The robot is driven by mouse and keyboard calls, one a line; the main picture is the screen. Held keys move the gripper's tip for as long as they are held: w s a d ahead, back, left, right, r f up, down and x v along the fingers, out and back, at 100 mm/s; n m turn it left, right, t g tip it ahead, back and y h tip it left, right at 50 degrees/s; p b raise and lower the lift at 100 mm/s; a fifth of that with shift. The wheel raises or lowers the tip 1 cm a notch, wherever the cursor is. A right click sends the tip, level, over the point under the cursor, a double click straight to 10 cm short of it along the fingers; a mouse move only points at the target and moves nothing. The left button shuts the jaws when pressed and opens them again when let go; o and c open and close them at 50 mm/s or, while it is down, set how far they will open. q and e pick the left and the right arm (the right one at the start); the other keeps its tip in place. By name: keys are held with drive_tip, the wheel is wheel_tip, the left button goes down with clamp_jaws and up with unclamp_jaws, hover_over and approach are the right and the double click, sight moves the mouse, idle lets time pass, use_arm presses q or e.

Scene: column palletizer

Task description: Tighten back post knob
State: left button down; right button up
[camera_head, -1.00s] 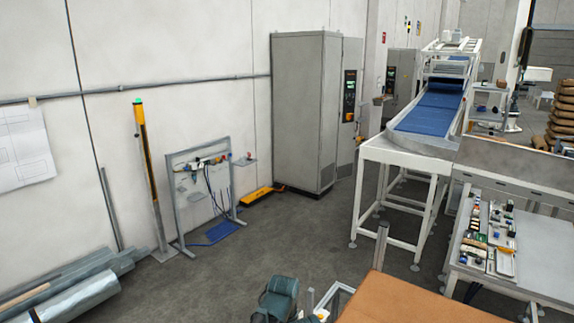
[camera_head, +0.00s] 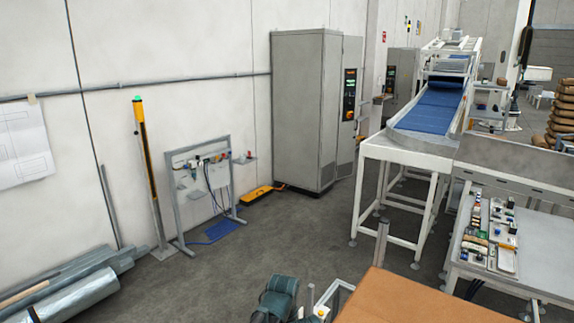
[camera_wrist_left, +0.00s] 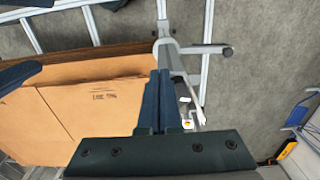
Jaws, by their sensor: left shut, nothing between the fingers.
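A grey metal bracket with a side rod (camera_wrist_left: 195,48) shows in the left wrist view. The rod ends in a dark knob (camera_wrist_left: 227,51), to the upper right of my left gripper (camera_wrist_left: 161,72). That gripper is shut and empty, with its dark fingers side by side. Its tips overlap the bracket in the picture; I cannot tell whether they touch it. In the head view a short grey post (camera_head: 382,241) stands beside the brown carton. I cannot tell which post carries the back post knob.
Brown cartons (camera_wrist_left: 95,108) lie left of my left gripper, and a large one fills the head view's bottom right (camera_head: 405,300). A blue-belted conveyor (camera_head: 430,110) and a table with parts (camera_head: 535,245) stand to the right. The grey floor at centre is clear.

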use_arm(q)
drive_tip(key=shift+w, duration=0.3)
idle(0.4)
drive_tip(key=shift+w+a, duration=0.2)
drive_tip(key=shift+a, duration=0.2)
drive_tip(key=shift+w+a, duration=0.45)
drive_tip(key=shift+a, duration=0.1)
drive_tip(key=shift+w+a, duration=0.1)
drive_tip(key=shift+w, duration=0.15)
idle(0.4)
drive_tip(key=shift+s+a, duration=0.2)
drive_tip(key=shift+a, duration=0.05)
